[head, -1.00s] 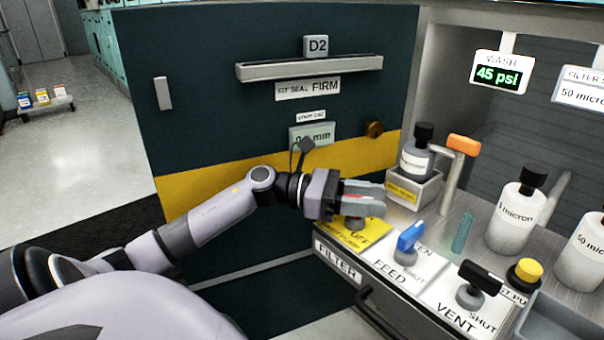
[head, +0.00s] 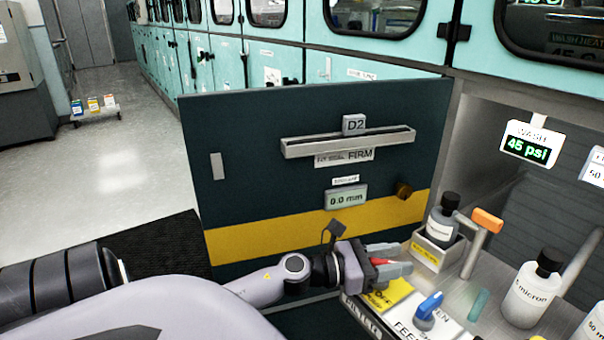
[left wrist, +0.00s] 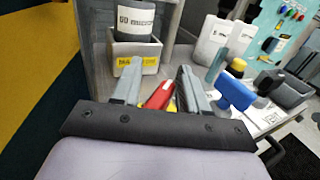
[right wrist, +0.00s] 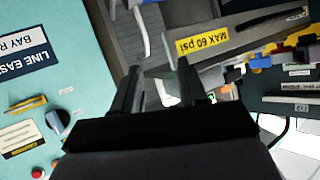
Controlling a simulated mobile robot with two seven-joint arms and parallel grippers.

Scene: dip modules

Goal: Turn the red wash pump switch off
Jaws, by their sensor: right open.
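The red wash pump switch (head: 378,261) is a small handle on a yellow plate (head: 397,291) at the left end of the valve panel. "OFF" shows in part on the plate. My left gripper (head: 393,259) is at the switch, its grey fingers apart on either side of the red handle. In the left wrist view the red handle (left wrist: 160,95) slants between the fingers; I cannot tell whether either touches it. The fingers hide the switch's base. My right gripper (right wrist: 157,85) shows only in the right wrist view, open and empty.
A blue feed handle (head: 428,305) stands just right of the yellow plate. Behind are a dark-capped bottle in a grey holder (head: 432,256) and an orange-ended lever (head: 487,220). White bottles (head: 532,290) stand further right. A dark door panel (head: 250,150) stands left of the bench.

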